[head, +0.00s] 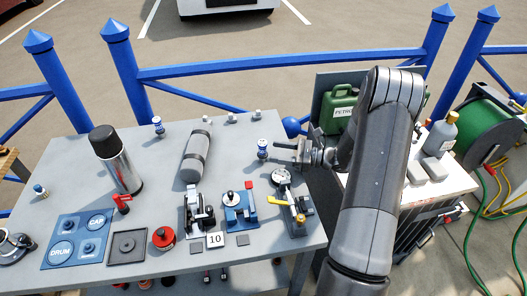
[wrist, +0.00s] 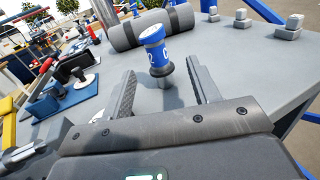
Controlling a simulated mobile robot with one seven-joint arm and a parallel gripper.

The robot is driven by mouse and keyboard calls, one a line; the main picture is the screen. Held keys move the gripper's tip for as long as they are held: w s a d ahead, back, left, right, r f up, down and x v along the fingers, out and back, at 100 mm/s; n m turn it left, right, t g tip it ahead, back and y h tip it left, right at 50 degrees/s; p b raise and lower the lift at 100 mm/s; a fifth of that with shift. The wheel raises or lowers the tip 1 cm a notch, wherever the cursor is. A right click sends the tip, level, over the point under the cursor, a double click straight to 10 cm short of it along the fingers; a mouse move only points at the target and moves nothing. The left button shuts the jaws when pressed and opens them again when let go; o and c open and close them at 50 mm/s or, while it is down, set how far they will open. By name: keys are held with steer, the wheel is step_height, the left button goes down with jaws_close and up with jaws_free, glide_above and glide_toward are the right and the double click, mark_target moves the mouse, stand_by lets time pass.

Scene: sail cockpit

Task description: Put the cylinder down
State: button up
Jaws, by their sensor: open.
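A small blue cylinder with a white top and white lettering (wrist: 155,50) stands upright on the grey table, near its right edge in the head view (head: 262,149). It has a dark collar below the blue part. My gripper (head: 282,152) is just to the right of it, low over the table. In the wrist view the two fingers (wrist: 161,75) are spread, with the cylinder at the gap between their tips. A clear gap shows on both sides, so the fingers do not grip it. Its foot is partly hard to make out.
On the grey table (head: 75,150) a grey roll (head: 196,152) lies left of the cylinder. A dark-capped flask (head: 118,165) stands farther left. Clamp-like devices (head: 240,207) line the front. Small metal blocks (head: 231,117) sit along the back edge. A green petrol can (head: 340,108) is at right.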

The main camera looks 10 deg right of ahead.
mark_target(263, 152)
step_height(263, 152, up, 7)
steer(key=f, duration=0.4)
steer(key=shift+s+a+f, duration=0.1)
steer(key=shift+a+f, duration=0.1)
steer(key=shift+f, duration=0.2)
steer(key=shift+a+f, duration=0.2)
steer(key=shift+a, duration=0.05)
steer(key=shift+w+a, duration=0.2)
steer(key=shift+a, duration=0.15)
steer(key=x, duration=0.6)
steer(key=shift+w, duration=0.1)
jaws_close()
steer(key=shift+r, duration=0.15)
